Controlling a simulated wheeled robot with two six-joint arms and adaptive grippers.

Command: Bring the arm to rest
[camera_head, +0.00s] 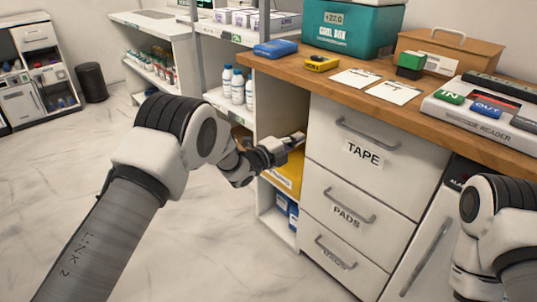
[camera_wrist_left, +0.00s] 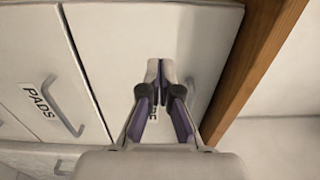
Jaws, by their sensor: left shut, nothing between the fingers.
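My left gripper (camera_head: 296,139) is shut and empty. In the head view it is at the left edge of the TAPE drawer (camera_head: 330,152), in front of the open shelf; I cannot tell whether it touches the cabinet. In the left wrist view its fingertips (camera_wrist_left: 160,72) meet in front of the TAPE drawer front and hide part of its label. My left arm (camera_head: 165,140) reaches in from the left, bent at the elbow. My right arm (camera_head: 490,215) shows partly at the right edge; its gripper is out of view.
Below TAPE are the PADS drawer (camera_head: 322,203) and a third drawer (camera_head: 310,246); all look closed. White bottles (camera_head: 238,88) stand left. Open floor lies left.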

